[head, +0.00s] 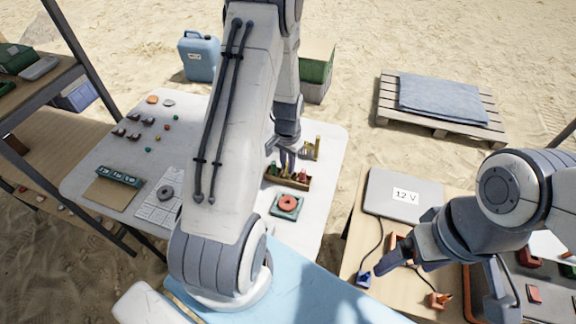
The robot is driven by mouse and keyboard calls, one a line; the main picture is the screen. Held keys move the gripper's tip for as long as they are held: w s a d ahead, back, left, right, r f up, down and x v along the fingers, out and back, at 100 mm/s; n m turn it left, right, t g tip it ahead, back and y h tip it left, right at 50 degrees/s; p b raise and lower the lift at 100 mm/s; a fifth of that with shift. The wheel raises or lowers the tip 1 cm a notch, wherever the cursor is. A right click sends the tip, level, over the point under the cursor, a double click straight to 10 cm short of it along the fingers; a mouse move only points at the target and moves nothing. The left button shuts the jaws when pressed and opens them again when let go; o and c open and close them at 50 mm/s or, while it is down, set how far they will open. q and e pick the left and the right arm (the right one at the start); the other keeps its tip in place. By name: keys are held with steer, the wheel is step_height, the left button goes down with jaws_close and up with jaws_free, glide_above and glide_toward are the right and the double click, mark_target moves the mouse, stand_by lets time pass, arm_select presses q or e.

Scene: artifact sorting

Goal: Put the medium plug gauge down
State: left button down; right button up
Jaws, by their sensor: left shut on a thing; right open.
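My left gripper (288,160) points down over a small wooden rack (293,184) on the white table. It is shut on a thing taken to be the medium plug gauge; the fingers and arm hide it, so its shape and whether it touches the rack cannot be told. Green and red pieces show in the rack beside the fingers. A brass stepped piece (313,150) stands just behind and right of the rack. My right gripper (382,266) is open, low over the wooden table at the right, away from the rack.
The white table (325,180) also bears a grey ring on a printed sheet (155,210), a green-topped board (118,177) and several small parts.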

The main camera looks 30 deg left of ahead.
arm_select(q)
steer(key=shift+f, duration=0.45)
steer(key=shift+f, duration=0.1)
steer(key=c, duration=0.8)
jaws_free()
